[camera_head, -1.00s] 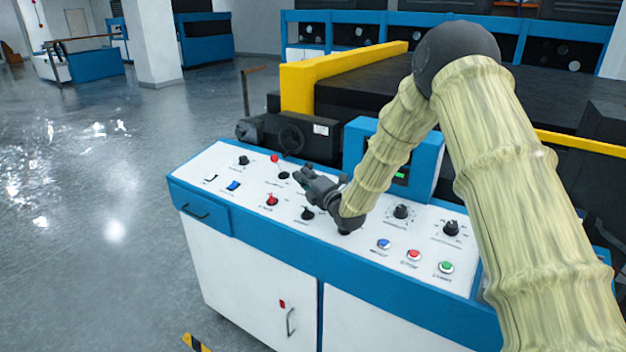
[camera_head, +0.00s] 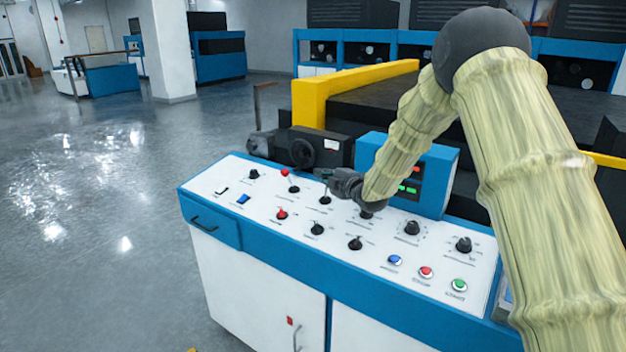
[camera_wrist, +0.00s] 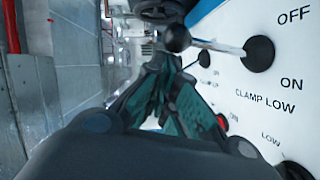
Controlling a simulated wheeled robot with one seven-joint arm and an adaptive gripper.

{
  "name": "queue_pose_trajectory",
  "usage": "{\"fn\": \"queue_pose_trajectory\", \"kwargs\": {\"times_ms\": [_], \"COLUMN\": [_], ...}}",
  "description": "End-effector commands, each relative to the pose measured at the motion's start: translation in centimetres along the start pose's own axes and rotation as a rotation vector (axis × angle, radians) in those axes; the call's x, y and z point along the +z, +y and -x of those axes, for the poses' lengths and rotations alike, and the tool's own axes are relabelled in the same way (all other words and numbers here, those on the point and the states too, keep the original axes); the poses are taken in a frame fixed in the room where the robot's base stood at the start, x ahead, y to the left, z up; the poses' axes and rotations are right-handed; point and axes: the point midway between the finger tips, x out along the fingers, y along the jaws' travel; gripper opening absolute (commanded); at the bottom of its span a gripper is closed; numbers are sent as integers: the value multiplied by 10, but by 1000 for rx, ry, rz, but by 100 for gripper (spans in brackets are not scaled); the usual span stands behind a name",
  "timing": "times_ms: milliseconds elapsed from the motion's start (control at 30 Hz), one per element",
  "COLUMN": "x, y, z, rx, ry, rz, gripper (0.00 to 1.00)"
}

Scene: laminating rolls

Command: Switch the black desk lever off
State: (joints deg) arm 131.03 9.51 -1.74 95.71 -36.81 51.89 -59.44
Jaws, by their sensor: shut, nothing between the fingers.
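The black lever (camera_wrist: 176,38) has a black ball on a thin metal stick and a round black base. The base is on the white sloping panel (camera_wrist: 225,20), with OFF and ON printed beside it and CLAMP LOW below. In the head view its base (camera_head: 325,200) shows just below my gripper, and its ball is hard to make out. My gripper (camera_head: 322,174) is shut and empty, over the back part of the panel. In the wrist view the shut fingertips (camera_wrist: 156,58) are close beside the ball; I cannot tell whether they touch.
A red-ball lever (camera_head: 285,172) stands just left of my gripper. Several black knobs, such as this one (camera_head: 317,228), and coloured buttons (camera_head: 426,272) cover the panel. A blue display box (camera_head: 435,165) and a black machine part (camera_head: 330,147) stand behind. Floor at left is clear.

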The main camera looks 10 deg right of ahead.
Motion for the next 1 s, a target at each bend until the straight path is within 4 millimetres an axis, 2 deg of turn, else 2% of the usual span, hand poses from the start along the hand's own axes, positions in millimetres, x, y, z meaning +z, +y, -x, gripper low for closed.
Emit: {"fn": "queue_pose_trajectory", "kwargs": {"times_ms": [200,667,867,1000], "x": [5,4,-15,-40], "y": [2,3,2,4], "z": [1,1,1,2], "rx": [2,2,0,-1], "ry": [-3,-3,2,5], "rz": [1,1,3,4], "gripper": [0,0,0,0]}}
